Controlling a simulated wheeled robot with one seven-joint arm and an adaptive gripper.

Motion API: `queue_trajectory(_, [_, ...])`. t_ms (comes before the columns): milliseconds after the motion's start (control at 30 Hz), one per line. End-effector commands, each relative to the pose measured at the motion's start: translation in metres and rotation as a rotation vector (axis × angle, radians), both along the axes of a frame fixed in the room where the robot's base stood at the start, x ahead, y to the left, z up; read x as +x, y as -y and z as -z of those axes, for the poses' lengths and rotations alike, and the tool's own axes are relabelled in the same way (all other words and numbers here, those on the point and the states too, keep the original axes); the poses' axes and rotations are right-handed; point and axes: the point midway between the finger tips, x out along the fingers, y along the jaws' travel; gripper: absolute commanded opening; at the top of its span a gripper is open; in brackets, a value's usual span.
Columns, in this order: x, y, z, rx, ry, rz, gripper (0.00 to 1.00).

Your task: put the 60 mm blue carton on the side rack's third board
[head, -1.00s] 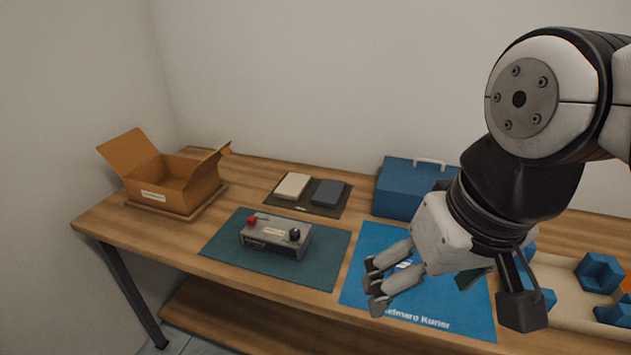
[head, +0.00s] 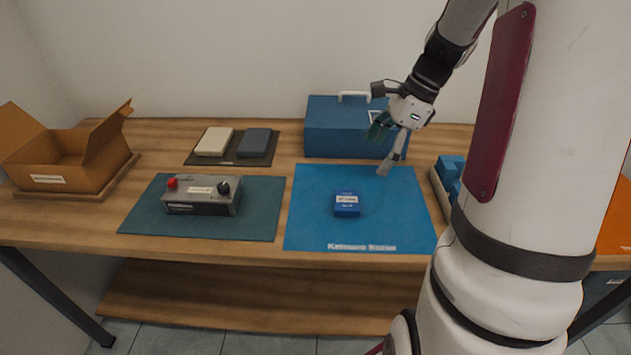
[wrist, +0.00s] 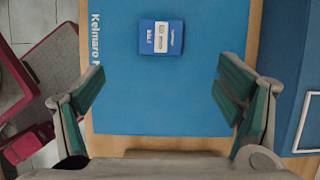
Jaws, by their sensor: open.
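A small blue carton (head: 347,205) with a white label lies on the blue mat (head: 310,225), right of the table's middle. It also shows near the top middle of the wrist view (wrist: 161,37), in line with the space between the fingers. My gripper (head: 386,150) is open and empty, above the back right part of the mat and apart from the carton. In the wrist view its green-padded fingers (wrist: 160,100) are spread wide. I cannot make out a side rack; my arm hides much of the right side.
A blue case (head: 335,128) with a white handle stands behind the mat, close to my gripper. A grey device (head: 203,196) sits on a dark green mat at left. An open cardboard box (head: 65,165) is at far left. Blue pieces (head: 449,172) lie in a tray at right.

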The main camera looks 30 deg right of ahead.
Motion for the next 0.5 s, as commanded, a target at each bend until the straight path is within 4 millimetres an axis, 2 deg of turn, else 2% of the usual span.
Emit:
queue_trajectory(167, [0.004, 0.002, 0.017, 0.015, -0.009, 0.038, 0.86])
queue_trajectory(500, [0.017, -0.018, 0.073, 0.013, -0.009, 0.033, 0.86])
